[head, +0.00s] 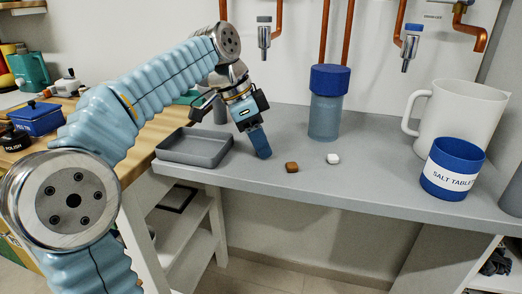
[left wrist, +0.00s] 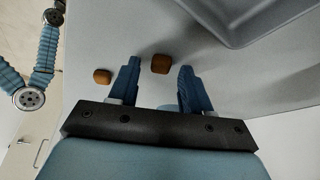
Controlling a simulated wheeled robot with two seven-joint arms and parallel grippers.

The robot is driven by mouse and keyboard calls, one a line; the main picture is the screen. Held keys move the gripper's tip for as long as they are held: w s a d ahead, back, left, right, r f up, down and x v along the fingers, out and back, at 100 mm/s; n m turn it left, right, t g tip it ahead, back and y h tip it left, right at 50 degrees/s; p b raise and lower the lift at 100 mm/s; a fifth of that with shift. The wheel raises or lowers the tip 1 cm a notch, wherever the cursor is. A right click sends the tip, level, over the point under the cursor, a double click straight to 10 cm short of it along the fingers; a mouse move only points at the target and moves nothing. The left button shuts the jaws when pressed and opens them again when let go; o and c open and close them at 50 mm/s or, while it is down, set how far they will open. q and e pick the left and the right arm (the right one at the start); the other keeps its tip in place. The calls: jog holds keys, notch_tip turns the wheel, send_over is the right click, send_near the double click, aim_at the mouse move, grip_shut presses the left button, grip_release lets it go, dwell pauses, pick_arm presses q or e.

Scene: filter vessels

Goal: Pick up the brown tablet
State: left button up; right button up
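One brown tablet (head: 292,167) lies on the grey bench near its front edge in the head view. My left gripper (head: 261,150) points down at the bench just left of it. In the left wrist view its two blue fingers are apart. A brown tablet (left wrist: 160,64) shows in the gap between the fingertips there; I cannot tell whether it is level with them or below. Another brown tablet (left wrist: 102,76) lies left of the fingers. The head view shows only one brown tablet; the fingers may hide the other. My right gripper is not in view.
A white tablet (head: 333,159) lies to the right. A grey tray (head: 183,160) stands left of the gripper. Behind are a blue-capped filter vessel (head: 325,115) and wall taps. A blue salt tablet tub (head: 452,185) and white jug (head: 470,115) stand right.

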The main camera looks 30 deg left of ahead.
pick_arm(q)
grip_shut()
jog(key=shift+r, duration=0.15)
